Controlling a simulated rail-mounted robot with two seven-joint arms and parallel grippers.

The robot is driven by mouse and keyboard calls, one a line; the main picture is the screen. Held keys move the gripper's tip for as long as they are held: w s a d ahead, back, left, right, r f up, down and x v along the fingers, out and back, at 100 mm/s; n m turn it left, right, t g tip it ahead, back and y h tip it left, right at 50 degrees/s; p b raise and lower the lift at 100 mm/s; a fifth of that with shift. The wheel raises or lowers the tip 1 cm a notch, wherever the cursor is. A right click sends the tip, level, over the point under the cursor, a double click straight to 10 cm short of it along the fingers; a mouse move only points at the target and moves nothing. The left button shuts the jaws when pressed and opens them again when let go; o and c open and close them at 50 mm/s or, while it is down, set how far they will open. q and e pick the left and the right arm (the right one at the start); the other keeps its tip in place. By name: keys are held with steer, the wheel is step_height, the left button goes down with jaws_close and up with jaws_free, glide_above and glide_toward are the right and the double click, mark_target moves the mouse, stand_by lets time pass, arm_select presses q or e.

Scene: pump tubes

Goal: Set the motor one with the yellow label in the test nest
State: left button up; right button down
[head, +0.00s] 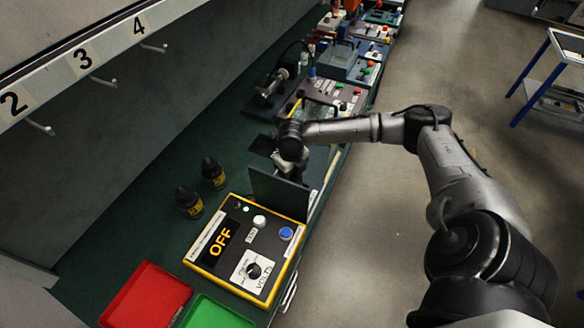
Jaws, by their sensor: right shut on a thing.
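My right gripper (285,167) reaches in from the right, pointing down just behind a dark upright plate (278,194). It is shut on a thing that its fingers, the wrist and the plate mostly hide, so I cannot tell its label. A yellow-edged test box (284,262) stands in front of the plate. Its display reads OFF, and it has a white knob, a blue button and a black dial. I cannot clearly make out the test nest. My left gripper is not in view.
Two black bottle-like things with yellow labels (190,202) (213,173) stand left of the plate. A red bin (147,297) and a green bin (212,314) are at the front. A control panel (338,92) and other devices stand farther back. Green bench surface is clear at left.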

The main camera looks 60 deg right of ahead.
steer(key=shift+f, duration=0.35)
steer(key=c, duration=0.6)
jaws_free()
steer(key=shift+d+f, duration=0.1)
steer(key=shift+c, duration=0.2)
steer(key=shift+o, duration=1)
step_height(320, 180, up, 11)
steer(key=shift+f+p, duration=0.1)
steer(key=shift+p, duration=0.55)
steer(key=shift+r, duration=0.7)
